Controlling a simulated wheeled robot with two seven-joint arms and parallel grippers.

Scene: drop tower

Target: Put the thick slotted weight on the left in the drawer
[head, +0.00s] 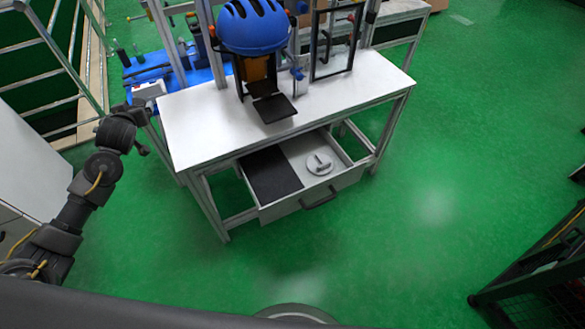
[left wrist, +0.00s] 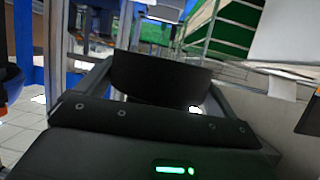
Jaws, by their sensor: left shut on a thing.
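The drawer (head: 338,178) under the white table is pulled open. Its left part has a dark mat (head: 270,174). A round light-grey slotted weight (head: 319,164) with a slot lies in its right part. My left gripper (head: 146,108) is beside the table's left end, well away from the drawer. In the left wrist view it is shut on a thick black round-edged thing (left wrist: 160,78), which looks like the thick slotted weight. Its slot is not visible. The head view does not show the held thing clearly. My right gripper is not in view.
On the white table (head: 190,125) stands the drop tower with a blue helmet (head: 252,25) and a black hinged plate (head: 273,107). A blue bench (head: 135,70) with bottles is behind the table's left end. Green floor in front of the drawer is clear.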

